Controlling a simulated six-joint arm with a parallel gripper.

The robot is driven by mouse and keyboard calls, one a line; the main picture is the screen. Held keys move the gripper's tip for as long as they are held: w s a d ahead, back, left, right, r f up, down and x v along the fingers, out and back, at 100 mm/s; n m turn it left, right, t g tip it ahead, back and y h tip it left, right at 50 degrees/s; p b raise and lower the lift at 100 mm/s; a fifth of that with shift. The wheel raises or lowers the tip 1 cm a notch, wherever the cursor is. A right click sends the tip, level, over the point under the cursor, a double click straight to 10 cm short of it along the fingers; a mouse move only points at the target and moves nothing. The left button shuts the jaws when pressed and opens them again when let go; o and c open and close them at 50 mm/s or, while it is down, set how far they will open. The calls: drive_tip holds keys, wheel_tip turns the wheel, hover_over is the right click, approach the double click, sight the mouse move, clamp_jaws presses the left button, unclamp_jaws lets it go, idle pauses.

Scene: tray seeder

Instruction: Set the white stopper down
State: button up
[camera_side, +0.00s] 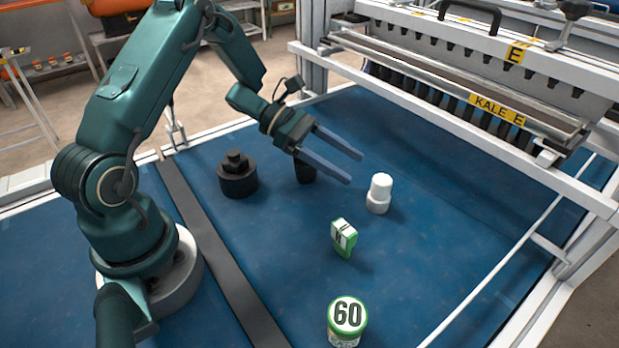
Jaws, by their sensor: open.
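The white stopper (379,194) stands upright on the blue table, with a narrower domed upper part over a wider base. My gripper (356,168) is to the left of the stopper and points toward the right. Its two long blue-grey fingers are spread apart with nothing between them. The fingertips look apart from the stopper, though their exact height over the table is hard to tell. Part of a small black object (305,173) is hidden behind the fingers.
A black stepped weight (238,178) stands left of my gripper. A green-and-white packet (344,238) and a round tub marked 60 (346,322) stand nearer the camera. The seeder machine (470,90) with a KALE E label spans the back right. The blue table (450,240) is clear at right.

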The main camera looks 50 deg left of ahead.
drive_tip(key=shift+s+a+r, duration=0.2)
drive_tip(key=shift+a, duration=0.2)
drive_tip(key=shift+a+r, duration=0.15)
drive_tip(key=w+a+r+n+t+y, duration=0.2)
drive_tip(key=w+r+n+t+y, duration=0.25)
drive_tip(key=w+n, duration=0.2)
drive_tip(key=s+a+r+n+t+y, duration=0.3)
drive_tip(key=r+n+y, duration=0.65)
drive_tip(key=n, duration=0.95)
drive_tip(key=s+d+f+n+g+h, duration=0.1)
drive_tip(key=s+d+f+n+g, duration=0.1)
drive_tip(key=s+n, duration=0.9)
drive_tip(key=s+d+f+n+g+h, duration=0.1)
drive_tip(key=s+d+n+g, duration=0.4)
drive_tip(key=s+n, duration=0.5)
drive_tip(key=shift+s+d+f+n+g, duration=0.25)
drive_tip(key=shift+s+f+n+g, duration=0.15)
drive_tip(key=shift+f+n+g, duration=0.35)
drive_tip(key=shift+r, duration=0.1)
